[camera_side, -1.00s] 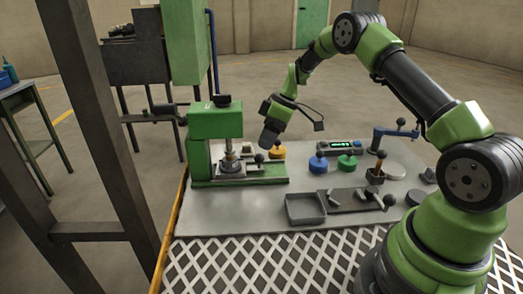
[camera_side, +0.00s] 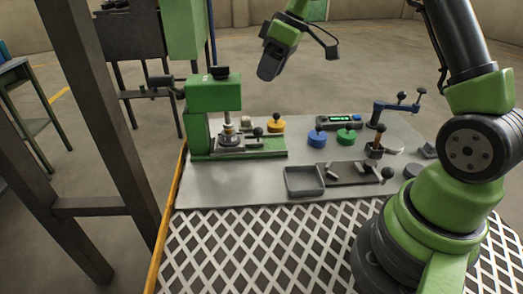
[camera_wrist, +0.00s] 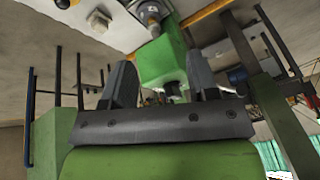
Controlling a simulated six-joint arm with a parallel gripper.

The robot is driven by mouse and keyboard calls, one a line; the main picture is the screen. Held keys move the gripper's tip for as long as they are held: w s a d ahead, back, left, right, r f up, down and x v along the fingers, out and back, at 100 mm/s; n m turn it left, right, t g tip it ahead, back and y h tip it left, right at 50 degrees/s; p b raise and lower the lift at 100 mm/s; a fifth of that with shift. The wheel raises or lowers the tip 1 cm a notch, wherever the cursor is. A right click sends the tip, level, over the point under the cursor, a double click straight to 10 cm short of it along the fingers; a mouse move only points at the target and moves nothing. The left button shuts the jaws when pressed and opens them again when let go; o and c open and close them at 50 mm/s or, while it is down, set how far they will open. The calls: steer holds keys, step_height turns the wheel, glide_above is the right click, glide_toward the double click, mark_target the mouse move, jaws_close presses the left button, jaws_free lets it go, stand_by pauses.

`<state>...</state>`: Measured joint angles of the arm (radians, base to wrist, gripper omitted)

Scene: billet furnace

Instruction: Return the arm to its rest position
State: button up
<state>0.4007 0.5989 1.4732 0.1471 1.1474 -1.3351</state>
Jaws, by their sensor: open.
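My gripper (camera_side: 271,66) is raised high above the far side of the work table in the side view. It is well clear of everything on the table. In the wrist view my gripper (camera_wrist: 160,78) shows two dark fingers spread apart with nothing held between them. The green press shows beyond and between the fingers there, but it is not touched. My arm rises from its green base at the right, and its upper part leaves the top of the side view.
The green press (camera_side: 215,112) stands at the table's left. Yellow (camera_side: 276,125), blue (camera_side: 317,139) and green (camera_side: 346,136) knobbed pieces sit behind a grey tray (camera_side: 304,181). A blue-armed stand (camera_side: 379,112) is at the right. A dark steel post (camera_side: 95,100) rises at the left.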

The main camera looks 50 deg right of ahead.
steer(key=s+a+r+m+t+h, duration=0.1)
steer(key=s+a+r+m, duration=0.2)
steer(key=s+a+r, duration=0.35)
steer(key=s+a+r+m+t, duration=0.1)
steer(key=s+a+r+m, duration=0.25)
steer(key=s, duration=0.55)
steer(key=s+a+m+t, duration=0.1)
steer(key=s+m+t, duration=0.1)
steer(key=s, duration=0.5)
steer(key=shift+s+a+f, duration=0.15)
steer(key=shift+a+f, duration=0.2)
steer(key=shift+f, duration=0.1)
